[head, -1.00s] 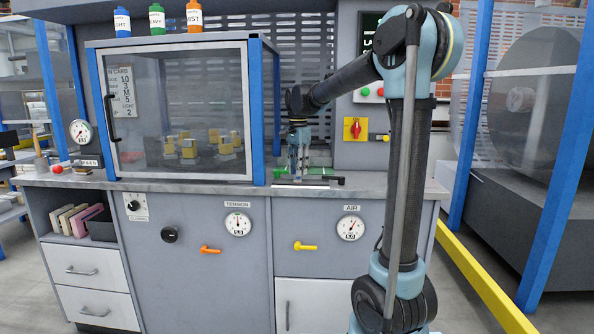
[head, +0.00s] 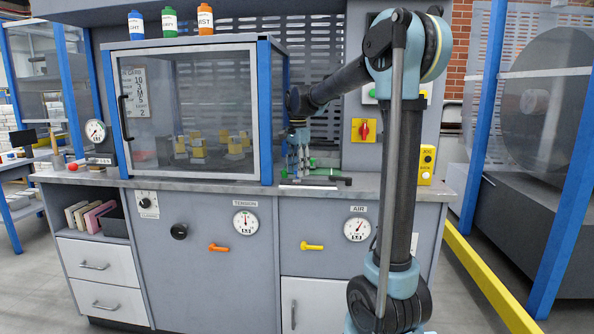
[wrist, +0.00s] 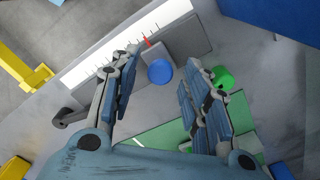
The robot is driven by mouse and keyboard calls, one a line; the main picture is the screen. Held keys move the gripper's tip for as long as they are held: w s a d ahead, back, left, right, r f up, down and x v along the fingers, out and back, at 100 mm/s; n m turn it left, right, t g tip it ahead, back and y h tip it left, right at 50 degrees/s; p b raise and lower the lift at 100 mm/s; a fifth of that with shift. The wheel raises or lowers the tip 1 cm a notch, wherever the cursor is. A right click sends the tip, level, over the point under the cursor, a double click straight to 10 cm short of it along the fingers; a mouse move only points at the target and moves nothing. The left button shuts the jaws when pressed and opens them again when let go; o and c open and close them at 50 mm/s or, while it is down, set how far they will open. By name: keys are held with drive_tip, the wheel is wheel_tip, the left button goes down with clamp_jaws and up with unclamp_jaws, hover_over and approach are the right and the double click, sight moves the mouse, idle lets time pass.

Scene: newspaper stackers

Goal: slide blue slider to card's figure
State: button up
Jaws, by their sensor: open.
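The blue slider knob (wrist: 160,71) sits on a grey block with a red pointer (wrist: 147,42) beside a white ticked scale (wrist: 128,45) in the wrist view. My gripper (wrist: 163,58) is open, its fingers on either side of the blue knob; contact cannot be told. In the head view my gripper (head: 298,162) is low over the counter, right of the glass case, and hides the knob. The card (head: 133,92) hangs behind the case's glass at left, with figures 10, 3, 5 and 2 visible; which belongs to the slider is too small to read surely.
A green knob (wrist: 222,78) is close to my right finger. A green plate (wrist: 170,132) lies below. The glass case (head: 195,115) stands close left of my gripper. A red switch on a yellow plate (head: 364,131) and a yellow button box (head: 427,165) are to the right.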

wheel_tip(320, 180, up, 12)
idle(0.6)
drive_tip(key=shift+f, duration=0.1)
drive_tip(key=s+d+f+n+t, duration=0.1)
drive_tip(key=s+d+f+n, duration=0.2)
drive_tip(key=s+d+f, duration=0.5)
drive_tip(key=s+d+f+n, duration=0.2)
drive_tip(key=s+d+f, duration=0.25)
drive_tip(key=s, duration=0.55)
drive_tip(key=s+d+f+n, duration=0.2)
drive_tip(key=s+d+f, duration=0.1)
drive_tip(key=s+f, duration=0.5)
drive_tip(key=s+d+f+n+t, duration=0.1)
drive_tip(key=s+d+f+n, duration=0.2)
drive_tip(key=s+f, duration=0.5)
wheel_tip(320, 180, down, 4)
drive_tip(key=shift+s+d+r+n, duration=0.25)
drive_tip(key=shift+s+d+n, duration=0.05)
drive_tip(key=shift+s, duration=0.05)
drive_tip(key=shift+w+f, duration=0.2)
drive_tip(key=shift+w, duration=0.25)
